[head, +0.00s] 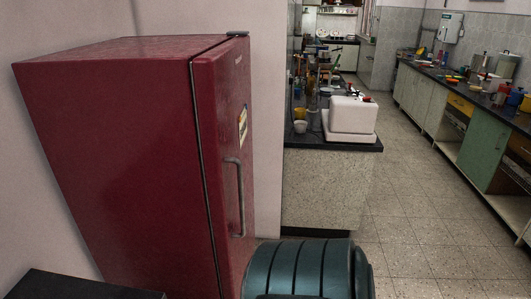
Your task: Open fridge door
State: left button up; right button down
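A dark red fridge (110,130) stands against the wall on the left, seen from its side and front corner. Its door (222,130) faces right. The door looks shut, with only a thin dark seam between it and the body. A vertical metal bar handle (239,195) is on the door front, below a small yellowish sticker (243,128). A dark hinge piece (237,34) sits at the top of the door. Neither of my grippers is in view, and nothing is seen touching the handle.
A dark teal ribbed, rounded object (300,270) is at the bottom, close to the fridge front. A black flat surface (80,287) is at the lower left. A counter (325,185) with a white box stands beyond the fridge. The tiled floor (420,235) is clear at right.

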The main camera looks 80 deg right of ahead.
aim_at(221, 77)
jog(key=z, duration=2.3)
